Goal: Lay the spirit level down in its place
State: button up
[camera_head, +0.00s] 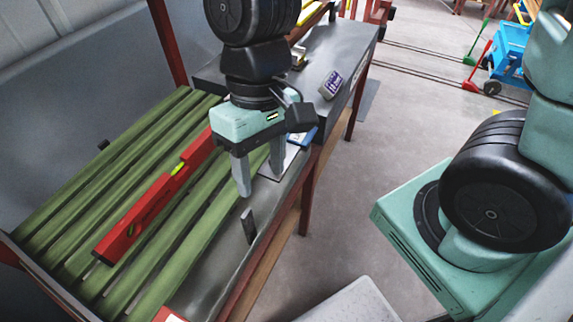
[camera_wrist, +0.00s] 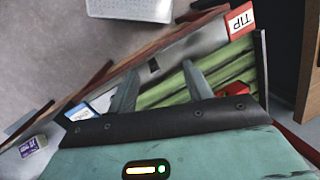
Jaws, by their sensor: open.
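The red spirit level (camera_head: 150,207), with a yellow-green vial, lies lengthwise on the green slats (camera_head: 62,212) in the head view. Its far end reaches close to my gripper, which may hide part of it. My gripper (camera_head: 260,182) points down with its fingers apart and nothing between them. It is to the right of the level, over the right edge of the slats and the metal strip. In the wrist view, my gripper's fingers (camera_wrist: 160,82) stand apart over the slats (camera_wrist: 163,93), and a red piece (camera_wrist: 235,91), probably the level, shows beside the right finger.
A small dark block (camera_head: 248,226) stands on the metal strip below my gripper. A blue-and-white card (camera_head: 302,138) and a purple-and-white box (camera_head: 331,86) lie on the bench further back. A red TIP card (camera_wrist: 241,20) is at the near end.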

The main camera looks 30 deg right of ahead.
jog(key=s+n, duration=0.1)
jog(key=s+d+r+n+t, duration=0.1)
jog(key=s+d+n+t+h, duration=0.1)
jog(key=shift+s+d+r+n, duration=0.15)
jog(key=shift+s+r+n, duration=0.1)
jog(key=shift+r+n, duration=0.15)
dwell(1.0)
